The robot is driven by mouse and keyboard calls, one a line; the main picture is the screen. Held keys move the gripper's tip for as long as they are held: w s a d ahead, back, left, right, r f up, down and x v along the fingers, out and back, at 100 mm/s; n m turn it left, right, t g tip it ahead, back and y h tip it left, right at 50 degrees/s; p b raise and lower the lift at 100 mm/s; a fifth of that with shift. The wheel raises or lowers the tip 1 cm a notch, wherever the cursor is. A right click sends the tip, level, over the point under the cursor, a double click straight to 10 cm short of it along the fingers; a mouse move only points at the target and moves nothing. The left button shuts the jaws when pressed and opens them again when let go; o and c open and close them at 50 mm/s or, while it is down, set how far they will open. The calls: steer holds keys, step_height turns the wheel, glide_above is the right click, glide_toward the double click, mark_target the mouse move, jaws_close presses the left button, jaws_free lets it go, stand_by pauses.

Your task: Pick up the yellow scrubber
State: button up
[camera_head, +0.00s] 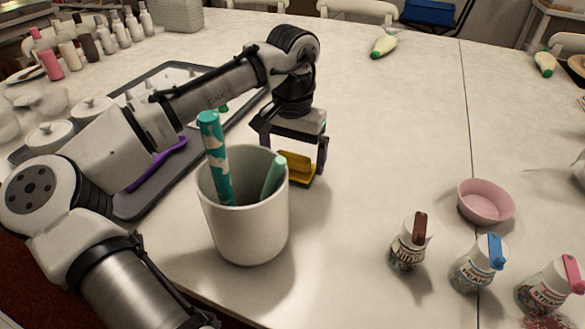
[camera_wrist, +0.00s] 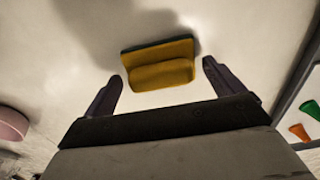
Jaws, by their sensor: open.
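The yellow scrubber (camera_head: 296,166) lies on the white table, just behind and right of a white cup. In the wrist view the scrubber (camera_wrist: 160,68) shows as a yellow block with a dark green edge. My gripper (camera_head: 293,167) is above the table at the scrubber, pointing down. In the wrist view its two fingers (camera_wrist: 161,84) are apart, one on each side of the scrubber's near part, with gaps at both sides. Nothing is held. The cup hides part of the scrubber's surroundings in the head view.
The white cup (camera_head: 246,225) with teal-handled tools stands close in front of my gripper. A dark tray (camera_head: 135,206) with a purple tool (camera_head: 158,165) lies left. Shaker bottles (camera_head: 409,242) and a pink bowl (camera_head: 486,202) stand right.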

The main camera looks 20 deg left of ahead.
mark_target(293, 155)
steer(key=shift+f, duration=0.3)
steer(key=c, duration=0.8)
steer(key=shift+r, duration=0.15)
step_height(293, 155, up, 20)
steer(key=p, duration=0.4)
